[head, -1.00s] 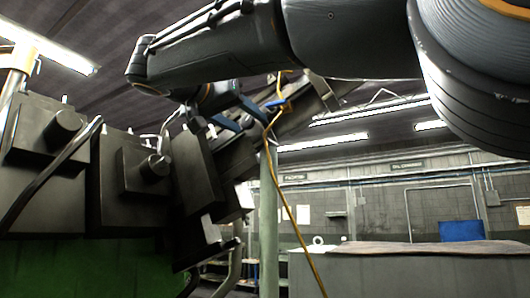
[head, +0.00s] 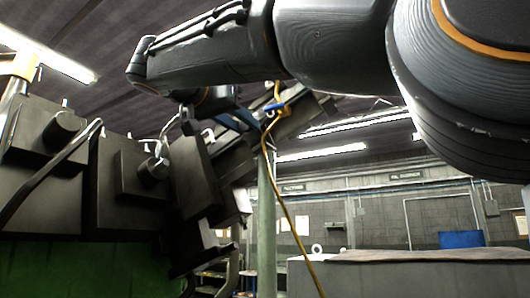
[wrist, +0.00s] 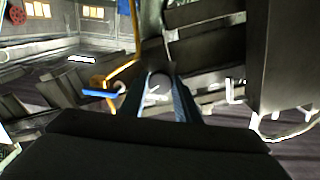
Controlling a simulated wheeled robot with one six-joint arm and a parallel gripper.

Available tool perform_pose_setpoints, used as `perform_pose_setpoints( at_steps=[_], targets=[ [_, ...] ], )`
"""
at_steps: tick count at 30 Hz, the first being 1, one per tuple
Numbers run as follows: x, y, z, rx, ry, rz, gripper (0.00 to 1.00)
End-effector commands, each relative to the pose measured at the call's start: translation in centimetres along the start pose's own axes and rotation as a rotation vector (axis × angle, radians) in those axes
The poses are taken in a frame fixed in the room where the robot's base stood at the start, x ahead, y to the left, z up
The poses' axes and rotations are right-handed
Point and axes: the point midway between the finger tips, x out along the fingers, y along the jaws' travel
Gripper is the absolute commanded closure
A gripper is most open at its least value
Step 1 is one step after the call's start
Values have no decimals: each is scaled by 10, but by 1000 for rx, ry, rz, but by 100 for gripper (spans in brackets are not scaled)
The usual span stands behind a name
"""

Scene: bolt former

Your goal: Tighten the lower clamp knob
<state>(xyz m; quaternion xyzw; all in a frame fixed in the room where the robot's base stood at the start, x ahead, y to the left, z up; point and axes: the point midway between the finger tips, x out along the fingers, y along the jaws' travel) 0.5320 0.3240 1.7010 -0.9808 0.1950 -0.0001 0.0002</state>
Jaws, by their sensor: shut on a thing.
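The clamp knob (wrist: 159,86) shows in the wrist view as a small round grey end between the fingers, in the middle of the picture. My gripper (wrist: 162,92) is shut on it, with one bluish finger on each side. Whether it is the lower knob cannot be told from this view. In the head view my gripper (head: 240,120) reaches down to the sloping dark rail of the machine. The knob itself is too small and covered to make out there.
A blue lever (wrist: 100,93) on a yellow hose lies just left of the fingers in the wrist view; the yellow hose (head: 292,222) hangs down in the head view. Dark machine blocks (head: 195,185) stand close on the left. A green post (head: 266,225) stands below.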

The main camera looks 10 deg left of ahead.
Motion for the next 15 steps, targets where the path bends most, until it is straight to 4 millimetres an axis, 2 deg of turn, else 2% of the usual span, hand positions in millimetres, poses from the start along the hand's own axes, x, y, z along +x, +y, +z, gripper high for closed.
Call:
perform_pose_setpoints(
  at_steps=[5,15],
  targets=[
    [0,0,-2,-78,0,0,100],
    [0,0,-2,-408,-1,0,100]
  ],
)
